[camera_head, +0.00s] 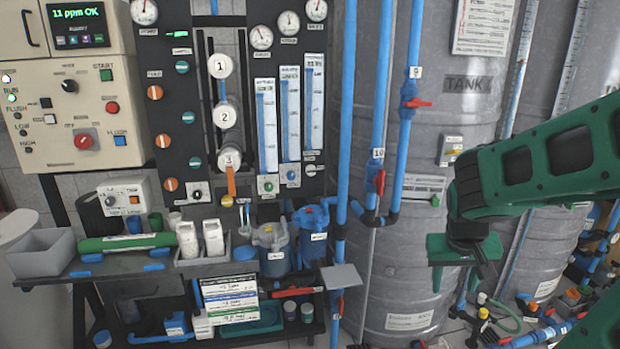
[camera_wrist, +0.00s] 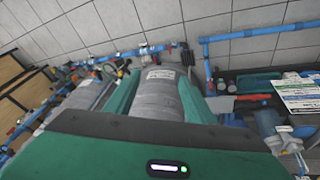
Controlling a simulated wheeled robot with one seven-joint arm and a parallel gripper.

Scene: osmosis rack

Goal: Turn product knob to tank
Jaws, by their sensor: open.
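The black rack panel (camera_head: 186,95) stands left of centre in the head view. Which of its knobs is the product knob I cannot tell, as the labels are too small to read. A black knob on a white plate (camera_head: 197,193) sits low on the panel. A large grey tank (camera_head: 467,130) marked "TANK" stands to the right. My green gripper (camera_head: 465,278) is open and empty in front of the tank, well right of the panel. Its spread fingers (camera_wrist: 160,100) show in the wrist view, with grey tank beyond.
Blue pipes (camera_head: 342,120) with red-handled valves (camera_head: 379,181) rise between panel and tank. A cart (camera_head: 95,262) below the panel carries a grey bin (camera_head: 40,252), a green cylinder (camera_head: 127,242) and blue filter housings (camera_head: 312,222). A control box (camera_head: 82,100) is at upper left.

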